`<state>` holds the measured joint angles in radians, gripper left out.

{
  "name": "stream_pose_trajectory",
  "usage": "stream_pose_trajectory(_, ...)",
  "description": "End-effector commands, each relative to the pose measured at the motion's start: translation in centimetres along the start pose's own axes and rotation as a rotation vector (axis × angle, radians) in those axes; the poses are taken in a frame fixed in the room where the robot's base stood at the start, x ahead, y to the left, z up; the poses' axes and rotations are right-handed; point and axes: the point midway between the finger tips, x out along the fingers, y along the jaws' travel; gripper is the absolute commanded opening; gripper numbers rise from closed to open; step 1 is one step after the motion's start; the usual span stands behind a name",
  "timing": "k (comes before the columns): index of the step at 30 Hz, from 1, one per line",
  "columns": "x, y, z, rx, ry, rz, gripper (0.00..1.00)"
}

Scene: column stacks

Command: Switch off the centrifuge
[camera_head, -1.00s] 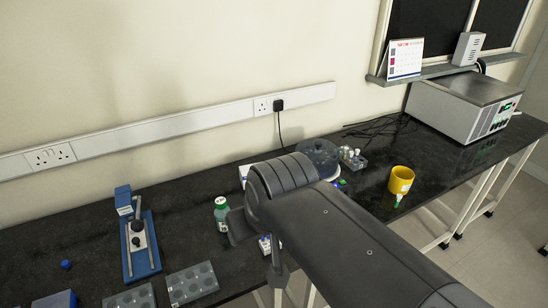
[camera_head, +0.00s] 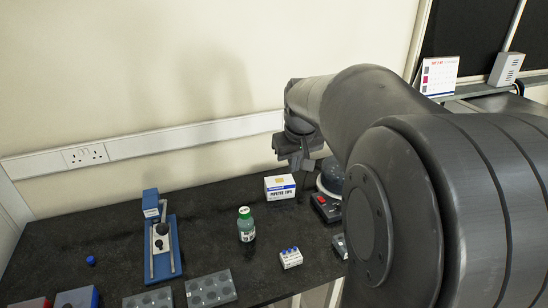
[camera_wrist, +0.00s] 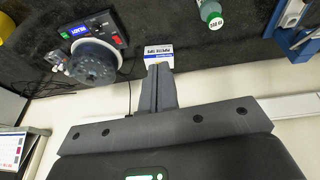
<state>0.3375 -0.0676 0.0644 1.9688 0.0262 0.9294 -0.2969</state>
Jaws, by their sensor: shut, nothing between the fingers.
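The centrifuge has a dark round lid (camera_wrist: 92,62) and a pale body, with a dark control panel (camera_wrist: 112,27) bearing a lit blue display and red buttons. In the head view its panel (camera_head: 326,207) shows beside the pipette tips box, and my arm hides much of the rest. My gripper (camera_wrist: 160,68) is shut and empty. In the head view it is above the bench, near the wall, behind and above the panel. In the wrist view its fingertips appear beside the lid, apart from the panel and over the edge of the pipette tips box.
The pipette tips box (camera_head: 280,187) stands close left of the centrifuge. A green-capped bottle (camera_head: 246,224), a small white box (camera_head: 290,258), a blue stand (camera_head: 162,240) and grey racks (camera_head: 210,288) occupy the bench. A wall socket strip (camera_head: 150,142) runs behind.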

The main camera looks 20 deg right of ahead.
Motion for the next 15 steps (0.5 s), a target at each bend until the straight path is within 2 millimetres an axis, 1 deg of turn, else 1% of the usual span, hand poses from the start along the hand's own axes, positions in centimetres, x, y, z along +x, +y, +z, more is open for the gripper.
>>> stream_pose_trajectory(1,1.0,1.2,-0.9,0.005,-0.012,-0.002,0.00)
stream_pose_trajectory(6,4.0,4.7,-3.3,0.005,-0.041,-0.011,0.00)
stream_pose_trajectory(11,7.2,8.2,-5.0,0.007,-0.066,-0.024,0.00)
stream_pose_trajectory(15,10.2,11.4,-6.1,0.011,-0.086,-0.038,0.00)
